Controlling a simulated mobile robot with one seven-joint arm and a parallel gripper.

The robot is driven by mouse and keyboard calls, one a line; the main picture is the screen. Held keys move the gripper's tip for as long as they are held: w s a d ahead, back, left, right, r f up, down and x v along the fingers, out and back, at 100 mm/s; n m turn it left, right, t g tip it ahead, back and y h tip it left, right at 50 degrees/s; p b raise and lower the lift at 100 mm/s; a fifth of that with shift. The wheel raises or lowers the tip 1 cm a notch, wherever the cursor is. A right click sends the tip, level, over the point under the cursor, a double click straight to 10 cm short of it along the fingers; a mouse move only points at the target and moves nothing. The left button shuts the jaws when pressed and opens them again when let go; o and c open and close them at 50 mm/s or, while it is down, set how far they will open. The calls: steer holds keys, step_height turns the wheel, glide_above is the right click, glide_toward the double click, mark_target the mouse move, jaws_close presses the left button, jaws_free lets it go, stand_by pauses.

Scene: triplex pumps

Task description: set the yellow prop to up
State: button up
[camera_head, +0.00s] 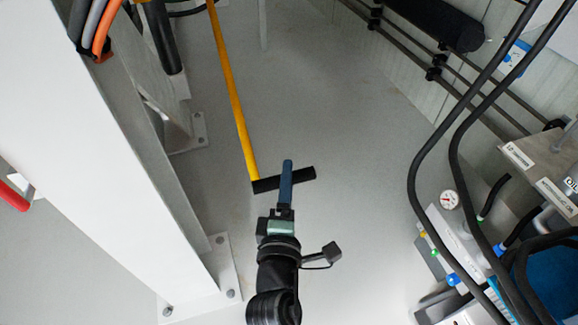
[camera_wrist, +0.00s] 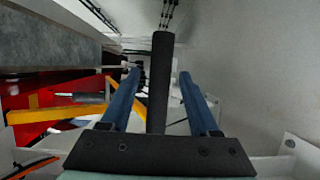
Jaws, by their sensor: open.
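The yellow prop (camera_head: 234,95) is a long yellow bar running from the top of the head view down to a black crossbar handle (camera_head: 303,177). My gripper (camera_head: 287,166) has blue fingers and reaches across the handle, right of the yellow bar's end. In the wrist view, the black handle (camera_wrist: 159,100) stands upright between the two open fingers, with a gap on each side. A yellow bar (camera_wrist: 55,112) passes left of the fingers there; it looks like the prop. The prop's far end is out of the head view.
A white post (camera_head: 120,150) with bolted foot plates stands close on the left. Black hoses (camera_head: 415,170), a gauge (camera_head: 449,200) and labelled panels (camera_head: 545,165) fill the right side. The grey floor (camera_head: 330,110) between is clear.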

steer(key=shift+w+d, duration=0.15)
steer(key=shift+w, duration=1.9)
jaws_close()
steer(key=shift+f, duration=0.1)
